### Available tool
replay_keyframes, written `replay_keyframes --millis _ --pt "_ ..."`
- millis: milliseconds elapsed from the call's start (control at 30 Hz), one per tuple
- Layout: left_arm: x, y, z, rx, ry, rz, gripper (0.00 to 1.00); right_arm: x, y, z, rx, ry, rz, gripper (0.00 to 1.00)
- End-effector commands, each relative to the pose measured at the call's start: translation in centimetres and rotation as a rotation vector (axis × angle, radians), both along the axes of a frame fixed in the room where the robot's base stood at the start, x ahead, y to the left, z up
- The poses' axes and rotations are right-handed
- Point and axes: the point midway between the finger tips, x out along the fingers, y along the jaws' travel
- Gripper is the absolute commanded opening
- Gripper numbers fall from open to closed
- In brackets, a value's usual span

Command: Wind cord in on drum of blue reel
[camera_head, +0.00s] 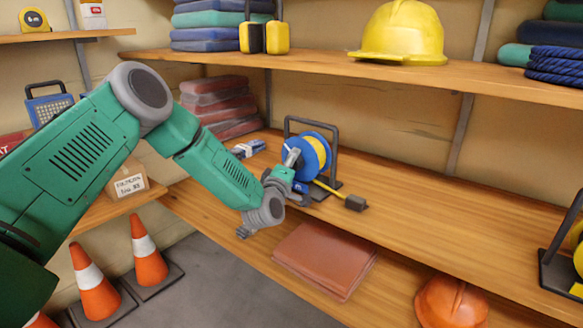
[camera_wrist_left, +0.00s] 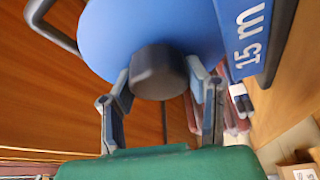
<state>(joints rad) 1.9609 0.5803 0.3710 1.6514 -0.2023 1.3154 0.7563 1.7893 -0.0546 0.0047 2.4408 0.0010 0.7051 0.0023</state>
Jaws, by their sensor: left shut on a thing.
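The blue reel (camera_head: 317,147) stands in a dark frame on the middle shelf, with yellow cord wound on its drum. A short length of yellow cord (camera_head: 328,189) runs out over the shelf to a dark plug (camera_head: 355,203). My left gripper (camera_head: 292,158) is at the near face of the reel. In the left wrist view the reel's blue face (camera_wrist_left: 120,30) fills the top, and the fingers are shut on a dark round knob (camera_wrist_left: 158,72) in front of it. A label there reads "15 m". My right gripper is in neither view.
Another reel with yellow parts in a dark frame (camera_head: 545,270) stands at the right edge. Folded red-brown cloths (camera_head: 220,100) are stacked left of the blue reel. Orange cones (camera_head: 148,262) stand at lower left.

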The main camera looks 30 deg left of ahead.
Motion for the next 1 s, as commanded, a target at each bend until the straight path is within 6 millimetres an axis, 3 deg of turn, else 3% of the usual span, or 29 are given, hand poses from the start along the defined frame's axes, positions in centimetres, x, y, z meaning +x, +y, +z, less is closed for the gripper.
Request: replay_keyframes --millis 33,1000 --pt "-0.1 -0.5 -0.9 0.046 0.012 -0.013 0.13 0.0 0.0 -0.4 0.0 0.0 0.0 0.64" --pt "-0.1 -0.4 -0.9 0.879 -0.08 -0.013 0.13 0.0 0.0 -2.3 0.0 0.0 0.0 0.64"
